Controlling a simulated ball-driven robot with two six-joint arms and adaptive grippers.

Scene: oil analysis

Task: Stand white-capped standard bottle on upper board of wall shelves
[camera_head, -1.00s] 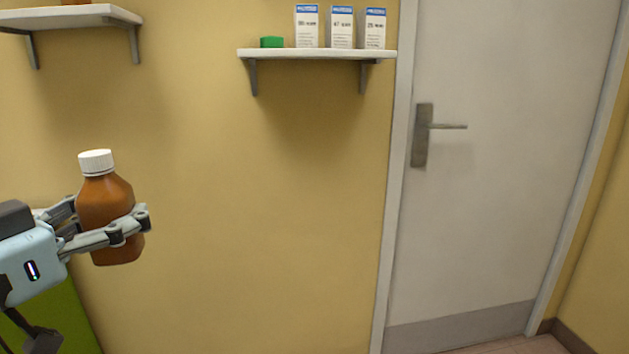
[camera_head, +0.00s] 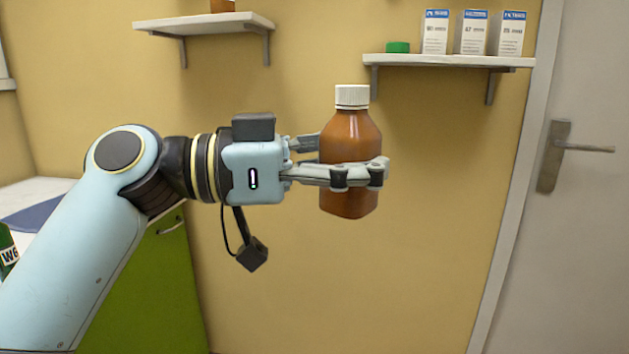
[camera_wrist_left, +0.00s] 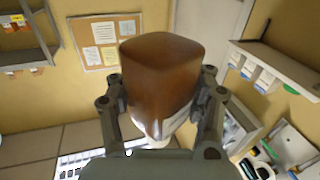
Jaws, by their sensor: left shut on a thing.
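The brown bottle with a white ribbed cap (camera_head: 350,135) is upright in the air in the head view, in front of the yellow wall. My left gripper (camera_head: 352,176) is shut on the bottle's lower body, with a finger on either side. The bottle's brown body also fills the middle of the left wrist view (camera_wrist_left: 160,75). Two wall shelves show in the head view: a left one (camera_head: 205,23) and a right one (camera_head: 450,61). Both are higher in the picture than most of the bottle. My right gripper is not in view.
The right shelf holds a green object (camera_head: 397,47) and several white-blue boxes (camera_head: 473,33). The left shelf holds a brown item (camera_head: 221,5), cut off by the frame top. A door (camera_head: 580,200) stands at right, a green cabinet (camera_head: 150,290) at lower left.

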